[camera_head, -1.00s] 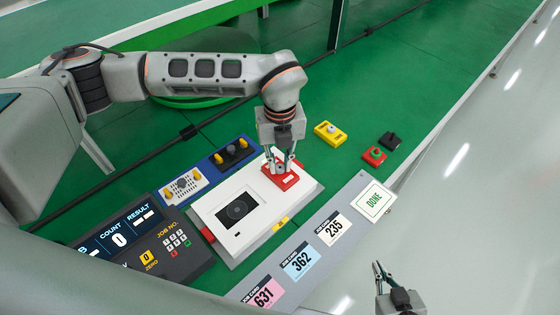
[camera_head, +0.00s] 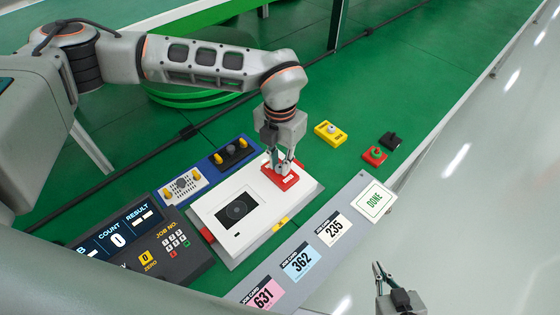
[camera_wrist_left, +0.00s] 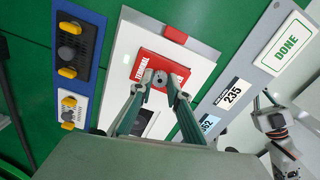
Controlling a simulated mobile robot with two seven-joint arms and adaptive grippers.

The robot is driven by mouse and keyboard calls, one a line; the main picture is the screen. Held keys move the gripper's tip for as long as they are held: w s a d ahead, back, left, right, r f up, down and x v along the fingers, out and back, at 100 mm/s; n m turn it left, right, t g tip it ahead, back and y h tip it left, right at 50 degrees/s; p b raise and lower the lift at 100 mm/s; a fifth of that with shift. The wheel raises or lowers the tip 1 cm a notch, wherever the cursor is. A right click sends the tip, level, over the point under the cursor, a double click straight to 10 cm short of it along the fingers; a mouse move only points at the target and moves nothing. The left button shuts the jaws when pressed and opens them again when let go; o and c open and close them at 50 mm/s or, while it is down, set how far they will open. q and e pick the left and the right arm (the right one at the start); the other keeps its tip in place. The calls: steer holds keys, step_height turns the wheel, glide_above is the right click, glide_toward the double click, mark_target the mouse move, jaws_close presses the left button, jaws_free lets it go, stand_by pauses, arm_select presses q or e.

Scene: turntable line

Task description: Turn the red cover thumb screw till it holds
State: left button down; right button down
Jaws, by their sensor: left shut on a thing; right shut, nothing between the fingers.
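The red cover (camera_head: 281,176) lies on the right part of the white unit (camera_head: 209,207). In the left wrist view the red cover (camera_wrist_left: 144,67) has white lettering, and its grey thumb screw (camera_wrist_left: 160,78) stands between my left fingertips. My left gripper (camera_head: 281,163) points down over the red cover and is shut on the thumb screw. It also shows in the left wrist view (camera_wrist_left: 160,82). My right gripper (camera_head: 379,270) is at the lower right, away from the unit, shut and empty. The screw is hidden by the fingers in the head view.
A yellow block (camera_head: 330,133), a red block with a green knob (camera_head: 374,156) and a black piece (camera_head: 390,140) lie to the right. A blue tray (camera_head: 232,155) is behind the unit. The numbered card strip (camera_head: 347,205) runs in front; the display panel (camera_head: 140,240) is left.

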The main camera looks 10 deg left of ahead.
mark_target(280, 167)
arm_select(q)
steer(key=shift+m, duration=0.8)
steer(key=c, duration=1.9)
jaws_free()
steer(key=shift+r, duration=0.1)
step_height(280, 167, up, 12)
